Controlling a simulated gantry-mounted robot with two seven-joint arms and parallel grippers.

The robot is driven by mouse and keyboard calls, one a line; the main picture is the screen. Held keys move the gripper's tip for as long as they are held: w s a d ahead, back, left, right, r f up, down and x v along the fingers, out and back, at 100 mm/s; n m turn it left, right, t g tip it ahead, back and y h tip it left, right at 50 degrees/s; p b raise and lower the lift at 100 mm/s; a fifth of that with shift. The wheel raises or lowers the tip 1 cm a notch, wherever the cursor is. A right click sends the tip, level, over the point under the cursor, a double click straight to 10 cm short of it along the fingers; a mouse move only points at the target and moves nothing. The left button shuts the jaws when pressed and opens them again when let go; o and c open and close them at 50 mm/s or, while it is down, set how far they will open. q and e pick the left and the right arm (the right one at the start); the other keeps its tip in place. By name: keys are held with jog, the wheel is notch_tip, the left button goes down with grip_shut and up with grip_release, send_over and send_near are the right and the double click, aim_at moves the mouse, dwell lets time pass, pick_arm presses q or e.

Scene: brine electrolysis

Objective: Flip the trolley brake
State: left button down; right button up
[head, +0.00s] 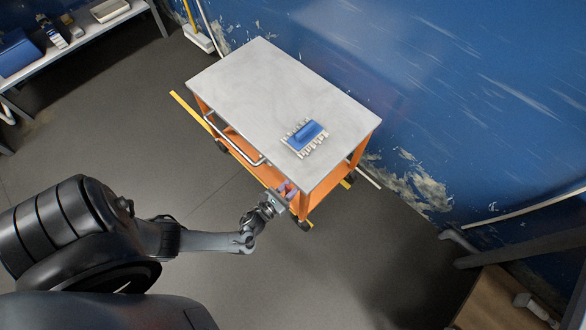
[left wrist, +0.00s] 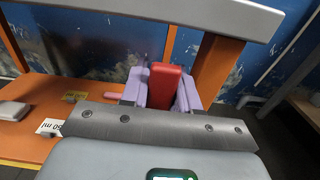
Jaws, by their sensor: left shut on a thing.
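The trolley (head: 260,85) has a grey top and an orange frame and stands against the blue wall in the head view. In the left wrist view a red lever (left wrist: 164,84), which looks like the brake, stands upright beside an orange post of the trolley. My left gripper (left wrist: 163,95) is shut on the red lever, with a lilac finger on each side of it. In the head view the left gripper (head: 283,192) is at the trolley's near corner, below the top's edge, and the lever is too small to make out. My right gripper is not in view.
A blue rack-like item (head: 305,136) lies on the trolley top. A side handle (head: 232,146) runs along the trolley's near side. In the wrist view, labelled items (left wrist: 50,127) lie on the orange lower shelf (left wrist: 30,145). The floor (head: 160,130) left of the trolley is clear.

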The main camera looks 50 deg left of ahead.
pick_arm(q)
jog(key=c, duration=0.9)
grip_release()
jog(key=shift+s, duration=0.1)
jog(key=s, duration=0.3)
jog(key=s+d+p, duration=0.1)
jog(key=s, duration=0.3)
jog(key=s+p, duration=0.1)
jog(key=s, duration=0.2)
jog(key=shift+s+d, duration=0.2)
jog(key=shift+s, duration=0.1)
